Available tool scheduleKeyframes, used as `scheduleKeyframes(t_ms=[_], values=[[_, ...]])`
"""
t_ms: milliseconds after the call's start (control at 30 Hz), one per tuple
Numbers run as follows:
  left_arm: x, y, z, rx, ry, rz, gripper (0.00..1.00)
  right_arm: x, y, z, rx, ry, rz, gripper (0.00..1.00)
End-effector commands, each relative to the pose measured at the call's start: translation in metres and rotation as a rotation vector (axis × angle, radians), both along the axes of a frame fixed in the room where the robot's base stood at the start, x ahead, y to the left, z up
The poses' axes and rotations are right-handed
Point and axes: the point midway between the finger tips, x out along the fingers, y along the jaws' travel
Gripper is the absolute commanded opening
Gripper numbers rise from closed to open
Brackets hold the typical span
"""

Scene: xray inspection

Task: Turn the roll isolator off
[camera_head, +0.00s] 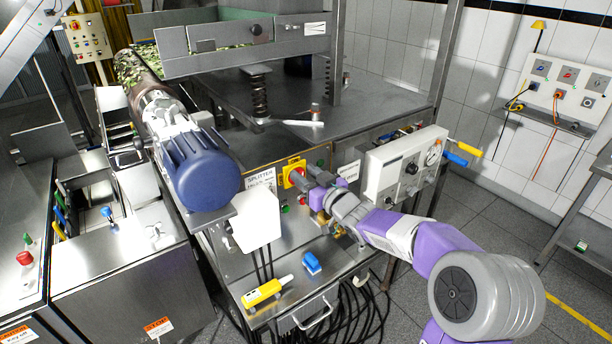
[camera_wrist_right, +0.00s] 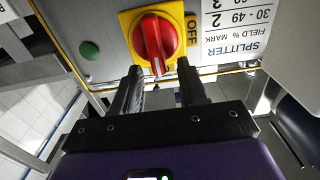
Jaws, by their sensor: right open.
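A red rotary isolator knob on a yellow plate (camera_head: 293,168) is on the front panel of the steel machine. In the right wrist view the knob (camera_wrist_right: 154,38) has a white line running roughly up and down the picture, with the word OFF on the plate's right side. My right gripper (camera_head: 304,177) is at the knob, and its fingers partly hide it in the head view. In the right wrist view my right gripper (camera_wrist_right: 159,70) is open, its fingertips at either side of the knob's lower end; contact cannot be told. My left gripper is out of view.
A SPLITTER label (camera_head: 261,180) and a green button (camera_wrist_right: 90,49) are beside the isolator plate. A blue motor (camera_head: 200,168) stands to the left. A white gauge box (camera_head: 402,165) is to the right. A yellow handheld item (camera_head: 267,292) lies on the lower steel surface.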

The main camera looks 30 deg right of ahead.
Motion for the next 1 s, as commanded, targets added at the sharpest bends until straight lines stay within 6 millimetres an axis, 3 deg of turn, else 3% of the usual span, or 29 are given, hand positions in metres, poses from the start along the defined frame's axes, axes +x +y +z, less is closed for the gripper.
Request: scheduleKeyframes(t_ms=[233, 500, 1000], values=[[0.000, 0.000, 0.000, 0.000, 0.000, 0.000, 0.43, 0.001, 0.000, 0.000, 0.000, 0.000, 0.000, 0.41], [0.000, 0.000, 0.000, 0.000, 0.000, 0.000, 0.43, 0.001, 0.000, 0.000, 0.000, 0.000, 0.000, 0.00], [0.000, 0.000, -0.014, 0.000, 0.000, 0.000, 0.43, 0.000, 0.003, -0.002, -0.091, -0.008, 0.000, 0.00]])
